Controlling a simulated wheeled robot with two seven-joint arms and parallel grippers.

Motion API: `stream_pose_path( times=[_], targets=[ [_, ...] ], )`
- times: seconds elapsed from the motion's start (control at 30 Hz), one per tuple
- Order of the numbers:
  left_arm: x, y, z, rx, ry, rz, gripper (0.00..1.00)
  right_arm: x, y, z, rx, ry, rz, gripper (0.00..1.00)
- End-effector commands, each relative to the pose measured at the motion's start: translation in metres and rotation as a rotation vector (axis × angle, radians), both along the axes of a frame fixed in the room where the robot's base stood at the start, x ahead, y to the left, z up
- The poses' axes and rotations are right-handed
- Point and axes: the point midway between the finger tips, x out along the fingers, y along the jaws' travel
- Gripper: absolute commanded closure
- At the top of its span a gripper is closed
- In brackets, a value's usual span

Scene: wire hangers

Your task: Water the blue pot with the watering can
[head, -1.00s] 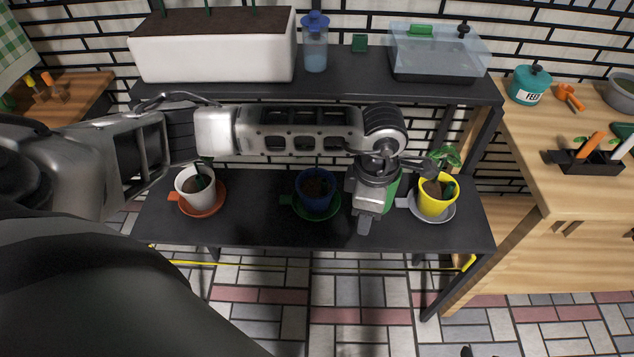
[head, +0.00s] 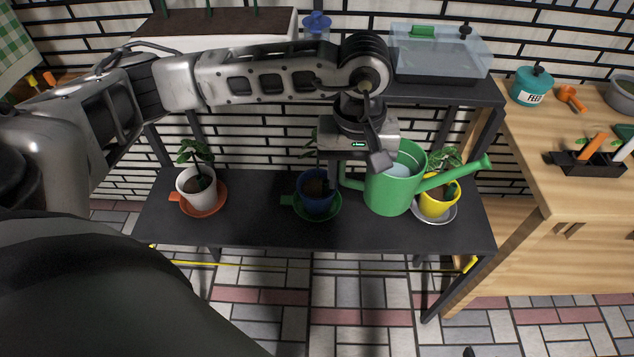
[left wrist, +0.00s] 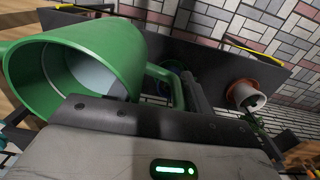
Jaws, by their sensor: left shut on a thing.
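The green watering can (head: 388,195) is upright at the right part of the dark shelf, its spout pointing right, across the yellow pot in the head view. My left gripper (head: 354,160) is shut on its handle, on the can's left side; the fingertips are mostly hidden. I cannot tell whether the can's base is clear of the shelf. The can also shows in the left wrist view (left wrist: 110,55), with bluish-grey water inside. The blue pot (head: 314,203) stands on a green saucer (head: 293,200), left of the can; its plant is partly behind my gripper. My right gripper is out of view.
The yellow pot (head: 434,207) on a grey saucer (head: 449,216) is close to the can. A white pot (head: 193,196) on an orange saucer (head: 217,203) stands at the left. The upper shelf holds a planter (head: 280,22) and a clear-lidded tray (head: 440,60).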

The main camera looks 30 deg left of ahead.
Motion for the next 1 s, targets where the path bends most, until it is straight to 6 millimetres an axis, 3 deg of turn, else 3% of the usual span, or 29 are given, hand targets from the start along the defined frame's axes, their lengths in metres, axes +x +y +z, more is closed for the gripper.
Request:
stream_pose_path(
  times=[0.27, 0.57, 0.77, 1.0],
  targets=[
    [0.002, -0.005, -0.009, 0.000, 0.000, 0.102, 0.89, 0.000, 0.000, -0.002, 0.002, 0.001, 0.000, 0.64],
    [0.006, -0.014, -0.030, 0.000, 0.007, 0.373, 0.89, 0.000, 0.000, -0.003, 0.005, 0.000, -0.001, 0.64],
    [0.009, -0.024, -0.054, 0.002, 0.015, 0.674, 0.89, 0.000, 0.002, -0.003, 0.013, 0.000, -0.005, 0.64],
    [0.010, -0.043, -0.099, 0.010, 0.021, 1.246, 0.89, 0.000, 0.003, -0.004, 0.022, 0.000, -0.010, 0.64]
  ],
)
